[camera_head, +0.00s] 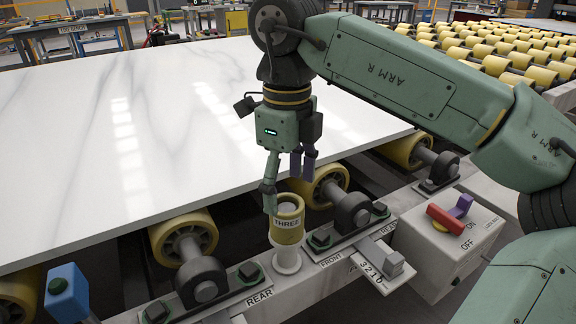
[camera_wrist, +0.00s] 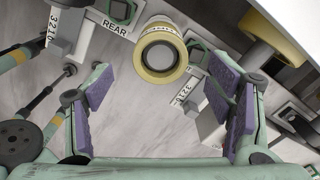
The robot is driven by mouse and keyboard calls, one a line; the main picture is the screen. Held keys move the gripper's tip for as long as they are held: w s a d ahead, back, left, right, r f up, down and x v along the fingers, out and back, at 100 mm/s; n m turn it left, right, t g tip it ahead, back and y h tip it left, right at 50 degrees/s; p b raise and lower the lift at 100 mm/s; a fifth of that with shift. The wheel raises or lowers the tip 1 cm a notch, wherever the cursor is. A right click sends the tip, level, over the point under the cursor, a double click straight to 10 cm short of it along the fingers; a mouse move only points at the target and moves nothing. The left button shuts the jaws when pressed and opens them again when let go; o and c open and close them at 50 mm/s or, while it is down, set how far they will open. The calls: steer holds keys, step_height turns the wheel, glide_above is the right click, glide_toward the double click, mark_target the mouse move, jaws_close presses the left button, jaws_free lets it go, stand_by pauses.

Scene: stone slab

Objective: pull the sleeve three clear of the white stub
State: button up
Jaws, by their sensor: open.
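The sleeve three (camera_head: 288,226) is a yellow and olive collar marked THREE. It sits upright around the white stub (camera_head: 287,262), whose lower part and round foot show below it on the grey rail. In the wrist view the sleeve (camera_wrist: 141,61) is seen end-on, with the pale stub top (camera_wrist: 158,57) inside its ring. My gripper (camera_head: 287,180) is open and empty, with its fingers spread just above the sleeve. One finger overlaps the sleeve's upper left edge in the head view; I cannot tell whether it touches. In the wrist view the sleeve appears beyond the purple finger pads.
A white stone slab (camera_head: 150,120) lies behind on yellow rollers (camera_head: 183,236). A switch box (camera_head: 447,245) with a red lever stands right of the stub. Bearing blocks (camera_head: 202,280) flank the stub closely. A blue block (camera_head: 68,290) stands at front left.

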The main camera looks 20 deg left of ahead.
mark_target(288, 208)
step_height(288, 208, down, 8)
steer(key=shift+r, duration=0.15)
steer(key=shift+c, duration=0.5)
steer(key=c, duration=1.2)
